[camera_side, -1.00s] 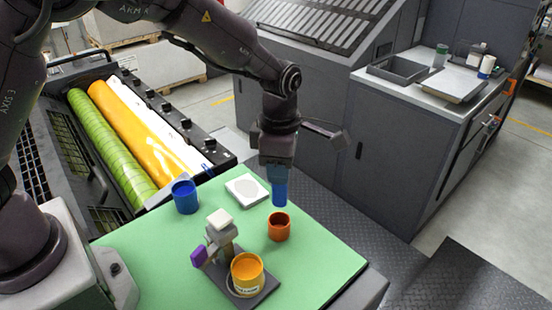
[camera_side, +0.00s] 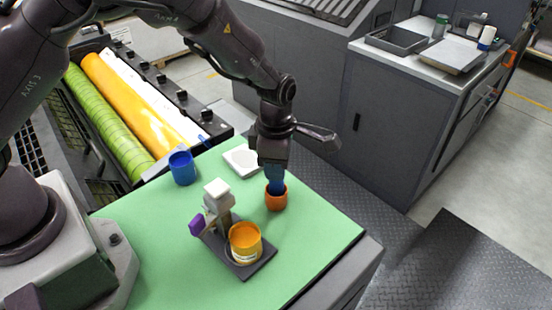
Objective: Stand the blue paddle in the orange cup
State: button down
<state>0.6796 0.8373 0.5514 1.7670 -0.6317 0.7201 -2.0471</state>
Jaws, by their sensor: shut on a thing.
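The orange cup (camera_side: 276,200) stands upright on the green table top, right of its middle. The blue paddle (camera_side: 276,184) hangs below my gripper (camera_side: 275,172), and its lower end is inside the cup's mouth or just behind its rim; the low part is hidden by the cup wall. My gripper is shut on the paddle's upper part, right above the cup. Its fingertips are hard to make out against the blue.
A blue cup (camera_side: 182,168) and a white square dish (camera_side: 242,160) stand behind. A dark tray (camera_side: 262,262) carries a yellow ink can (camera_side: 245,242) and a grey stand with a white top (camera_side: 217,193) and purple piece (camera_side: 197,225). The green table (camera_side: 320,230) is clear at the right.

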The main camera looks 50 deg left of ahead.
jog(key=c, duration=0.9)
grip_release()
jog(key=shift+r, duration=0.1)
notch_tip(320, 180, up, 13)
jog(key=shift+f, duration=0.15)
